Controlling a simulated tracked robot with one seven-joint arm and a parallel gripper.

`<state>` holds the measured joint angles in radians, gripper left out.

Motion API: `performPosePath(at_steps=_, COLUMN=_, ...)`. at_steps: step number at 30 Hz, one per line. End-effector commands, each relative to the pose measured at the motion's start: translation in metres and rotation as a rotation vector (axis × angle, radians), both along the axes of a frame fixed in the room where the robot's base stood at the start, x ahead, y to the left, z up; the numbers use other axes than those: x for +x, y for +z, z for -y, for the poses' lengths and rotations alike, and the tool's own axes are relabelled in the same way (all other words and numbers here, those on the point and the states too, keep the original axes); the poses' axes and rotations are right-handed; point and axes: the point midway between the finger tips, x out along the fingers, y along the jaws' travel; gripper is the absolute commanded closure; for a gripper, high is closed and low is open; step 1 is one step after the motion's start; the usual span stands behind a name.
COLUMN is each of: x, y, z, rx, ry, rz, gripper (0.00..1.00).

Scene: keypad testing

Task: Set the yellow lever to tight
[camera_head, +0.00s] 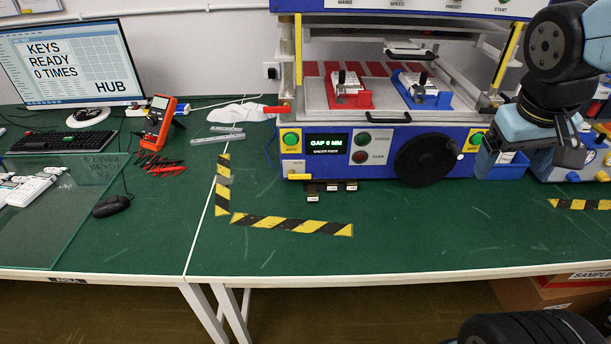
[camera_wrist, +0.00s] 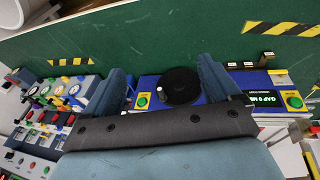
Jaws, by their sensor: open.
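A small yellow bar (camera_head: 299,177), which may be the lever, sticks out under the left green button of the blue press (camera_head: 325,165). It seems to show in the wrist view (camera_wrist: 277,72), beside three small dark tabs with pale labels (camera_wrist: 248,65). No "tight" marking is readable. Other small yellow parts (camera_head: 573,177) sit on the unit at the far right, so I cannot tell for sure which is the lever. My gripper (camera_wrist: 162,66) is open and empty, with fingers on either side of the black handwheel (camera_wrist: 180,86). In the head view my gripper (camera_head: 548,150) hangs right of the press, apart from the yellow bar.
The press display (camera_head: 328,143) reads "GAP 0 MM" or similar. The black handwheel (camera_head: 425,158) protrudes from its front. A blue bin (camera_head: 498,166) is at its right. Striped tape (camera_head: 290,224) marks the green bench, whose front is clear. A monitor and red meter (camera_head: 157,121) stand left.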

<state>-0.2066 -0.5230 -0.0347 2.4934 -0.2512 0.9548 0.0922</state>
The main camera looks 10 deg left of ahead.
Motion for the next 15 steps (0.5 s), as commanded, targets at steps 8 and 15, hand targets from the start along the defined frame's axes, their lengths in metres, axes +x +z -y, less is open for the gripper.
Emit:
performPosePath(at_steps=8, x=0.032, y=-0.048, z=-0.004, rx=-0.268, ry=0.201, rz=-0.195, gripper=0.00)
performPosePath(at_steps=15, x=0.061, y=-0.081, z=-0.015, rx=-0.531, ry=0.387, rz=-0.306, gripper=0.00)
